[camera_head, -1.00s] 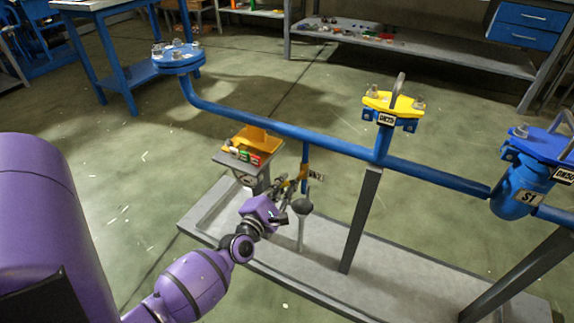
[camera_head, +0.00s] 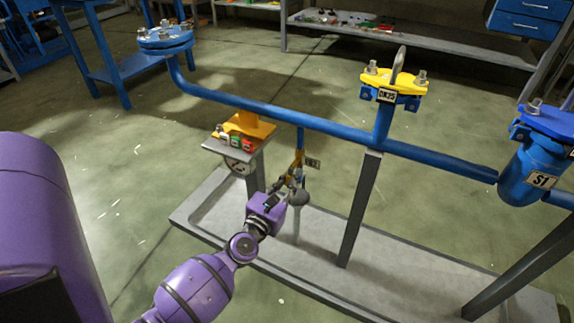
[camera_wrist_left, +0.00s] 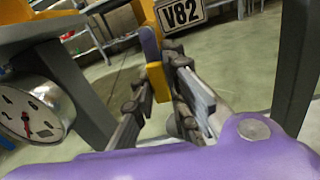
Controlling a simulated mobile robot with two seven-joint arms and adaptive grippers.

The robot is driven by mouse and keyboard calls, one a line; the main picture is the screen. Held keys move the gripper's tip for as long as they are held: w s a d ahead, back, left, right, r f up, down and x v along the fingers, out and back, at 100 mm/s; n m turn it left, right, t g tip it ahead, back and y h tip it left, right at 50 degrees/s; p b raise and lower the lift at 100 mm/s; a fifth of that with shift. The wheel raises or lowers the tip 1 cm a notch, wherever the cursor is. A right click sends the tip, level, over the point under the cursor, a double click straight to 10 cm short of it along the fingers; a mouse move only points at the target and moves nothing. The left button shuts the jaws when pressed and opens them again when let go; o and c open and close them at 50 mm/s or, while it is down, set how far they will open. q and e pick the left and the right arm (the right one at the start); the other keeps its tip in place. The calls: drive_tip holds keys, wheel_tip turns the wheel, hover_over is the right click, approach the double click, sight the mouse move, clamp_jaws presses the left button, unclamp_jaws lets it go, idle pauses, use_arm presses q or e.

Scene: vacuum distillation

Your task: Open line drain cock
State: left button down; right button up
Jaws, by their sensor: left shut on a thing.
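The line drain cock hangs on a thin blue drop pipe (camera_head: 300,138) under the long blue line. Its yellow handle (camera_head: 297,160) is small in the head view. In the left wrist view a yellow handle piece (camera_wrist_left: 158,82) stands between the fingers, with a blue-grey part above it. The fingers partly hide the cock. My right gripper is out of view.
A grey support post (camera_head: 360,210) stands to the right. The grey base tray (camera_head: 390,280) lies below.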

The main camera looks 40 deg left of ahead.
use_arm(q)
drive_tip(key=shift+d+n, duration=0.15)
drive_tip(key=shift+n, duration=0.15)
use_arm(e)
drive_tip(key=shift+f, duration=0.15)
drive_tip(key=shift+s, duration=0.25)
use_arm(q)
drive_tip(key=c, duration=1.7)
unclamp_jaws()
drive_tip(key=shift+s, duration=0.15)
drive_tip(key=v, duration=1.1)
drive_tip(key=shift+s+d, duration=0.2)
drive_tip(key=shift+s, duration=0.15)
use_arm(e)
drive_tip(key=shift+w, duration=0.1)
